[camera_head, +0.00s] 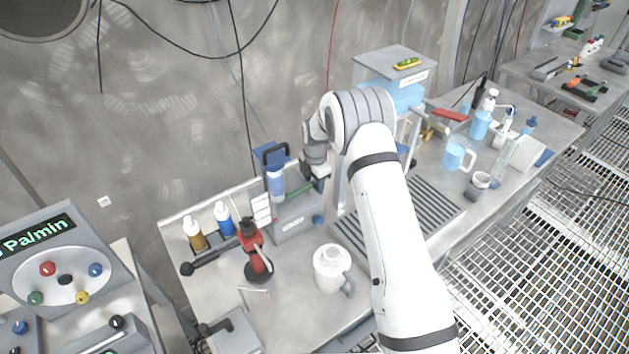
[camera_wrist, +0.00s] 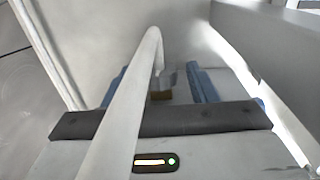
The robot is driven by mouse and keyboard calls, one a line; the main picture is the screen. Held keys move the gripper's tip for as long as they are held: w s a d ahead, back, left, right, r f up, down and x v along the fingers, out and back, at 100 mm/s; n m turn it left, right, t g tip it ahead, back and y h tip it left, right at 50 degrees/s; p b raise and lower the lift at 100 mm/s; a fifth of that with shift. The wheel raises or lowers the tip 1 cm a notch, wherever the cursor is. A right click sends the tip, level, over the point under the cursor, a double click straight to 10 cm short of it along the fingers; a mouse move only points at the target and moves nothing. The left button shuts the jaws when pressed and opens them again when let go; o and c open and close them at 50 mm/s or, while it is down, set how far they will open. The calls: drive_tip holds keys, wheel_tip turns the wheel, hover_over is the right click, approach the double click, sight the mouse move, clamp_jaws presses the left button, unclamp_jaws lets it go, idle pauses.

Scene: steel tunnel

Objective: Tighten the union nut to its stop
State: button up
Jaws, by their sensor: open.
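My gripper (camera_head: 316,172) hangs from the bent arm above a grey box (camera_head: 297,217) on the workbench, beside the blue-and-clear cylinder with a black handle (camera_head: 275,178). In the wrist view its blue fingers stand wide apart and my gripper (camera_wrist: 158,82) is open. A small brownish piece (camera_wrist: 161,96) shows between the fingers, partly hidden by a pale curved tube (camera_wrist: 140,85) crossing in front. I cannot tell whether this piece is the union nut. I cannot pick out the nut in the head view; the arm covers part of that area.
On the bench (camera_head: 300,300) stand a red-and-black tool (camera_head: 254,250), a white jug (camera_head: 329,270) and bottles (camera_head: 223,218). A grey-topped stand (camera_head: 393,64) rises behind. Cables hang along the wall.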

drive_tip(key=shift+c, duration=0.2)
drive_tip(key=c, duration=0.9)
drive_tip(key=shift+a+f, duration=0.1)
drive_tip(key=shift+g+h+b, duration=0.4)
drive_tip(key=shift+g, duration=0.1)
drive_tip(key=o, duration=0.9)
drive_tip(key=shift+o, duration=0.2)
drive_tip(key=shift+w, duration=0.1)
